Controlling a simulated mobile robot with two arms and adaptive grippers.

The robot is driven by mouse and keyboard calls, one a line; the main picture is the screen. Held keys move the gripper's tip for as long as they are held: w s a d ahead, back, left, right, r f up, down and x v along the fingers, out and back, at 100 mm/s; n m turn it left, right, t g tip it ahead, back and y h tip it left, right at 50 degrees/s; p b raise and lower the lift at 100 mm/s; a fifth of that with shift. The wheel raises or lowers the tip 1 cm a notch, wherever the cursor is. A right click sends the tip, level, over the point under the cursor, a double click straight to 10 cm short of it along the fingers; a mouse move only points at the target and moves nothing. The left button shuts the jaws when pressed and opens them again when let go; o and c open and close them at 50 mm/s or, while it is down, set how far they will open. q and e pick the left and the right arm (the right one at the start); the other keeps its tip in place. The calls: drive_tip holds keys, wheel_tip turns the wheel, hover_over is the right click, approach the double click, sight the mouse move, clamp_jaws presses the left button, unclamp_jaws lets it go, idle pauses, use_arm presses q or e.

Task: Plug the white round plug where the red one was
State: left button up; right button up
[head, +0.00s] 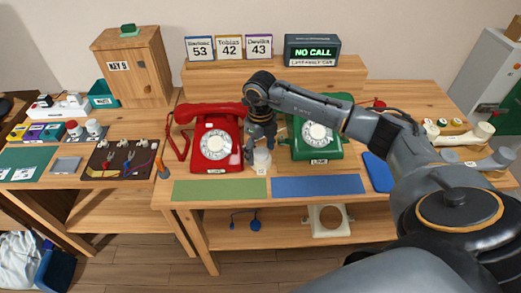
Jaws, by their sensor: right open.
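My right gripper (262,146) points down between the red dial phone (215,140) and the green dial phone (318,137). It is open, just above a small white cylinder-like item (262,161) on the desk; I cannot tell whether they touch. I cannot tell whether this item is the white round plug. A small red item (379,103) lies by a dark cable behind my right arm, too small to identify. A dark board (120,158) on the left desk carries several whitish knobs and coloured wires. My left gripper is not in view.
A green mat (220,189) and a blue mat (318,186) lie along the desk's front. A wooden key box (133,68) stands at back left. A display (312,51) reads NO CALL. A blue item with a cord (255,225) lies on the lower shelf.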

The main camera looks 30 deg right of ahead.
wheel_tip(320, 180, up, 12)
idle(0.6)
idle(0.4)
